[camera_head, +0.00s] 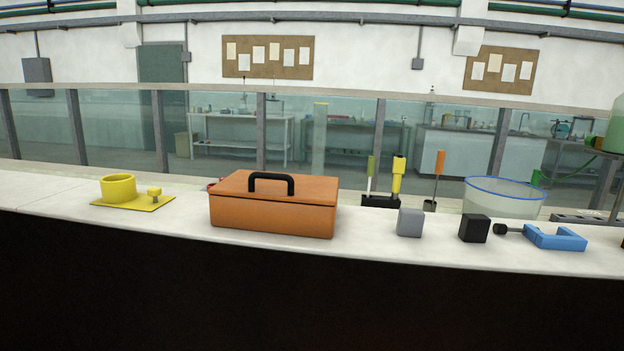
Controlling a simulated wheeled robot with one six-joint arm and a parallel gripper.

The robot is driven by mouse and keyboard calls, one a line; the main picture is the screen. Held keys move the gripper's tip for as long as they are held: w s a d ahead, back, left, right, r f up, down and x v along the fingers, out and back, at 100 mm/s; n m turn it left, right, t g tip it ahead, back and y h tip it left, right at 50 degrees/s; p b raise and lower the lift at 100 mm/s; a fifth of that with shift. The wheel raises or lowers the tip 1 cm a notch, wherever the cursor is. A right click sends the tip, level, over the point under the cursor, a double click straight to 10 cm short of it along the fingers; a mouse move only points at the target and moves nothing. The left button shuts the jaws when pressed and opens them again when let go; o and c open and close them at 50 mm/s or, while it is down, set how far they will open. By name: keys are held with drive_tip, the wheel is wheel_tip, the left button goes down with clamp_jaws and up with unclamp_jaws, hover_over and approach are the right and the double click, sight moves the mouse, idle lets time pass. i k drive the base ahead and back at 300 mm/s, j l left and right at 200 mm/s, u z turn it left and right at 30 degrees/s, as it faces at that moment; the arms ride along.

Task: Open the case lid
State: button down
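An orange-brown case (270,216) stands on the white counter, left of the middle of the picture. Its lid (325,186) is closed. A black handle (272,177) arches up from the lid. A dark seam runs along the front between lid and body. My gripper does not show in this view.
A yellow cup on a yellow plate (108,204) is left of the case. To the right stand a grey cube (410,223), a black cube (474,229), a blue clamp (570,242) and a clear bucket (500,200). Upright tools (397,180) stand behind.

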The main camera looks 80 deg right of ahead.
sight(299, 188)
drive_tip(key=z, duration=1.8)
drive_tip(key=i+l+u, duration=0.2)
drive_tip(key=i+l, duration=0.05)
drive_tip(key=i, duration=0.05)
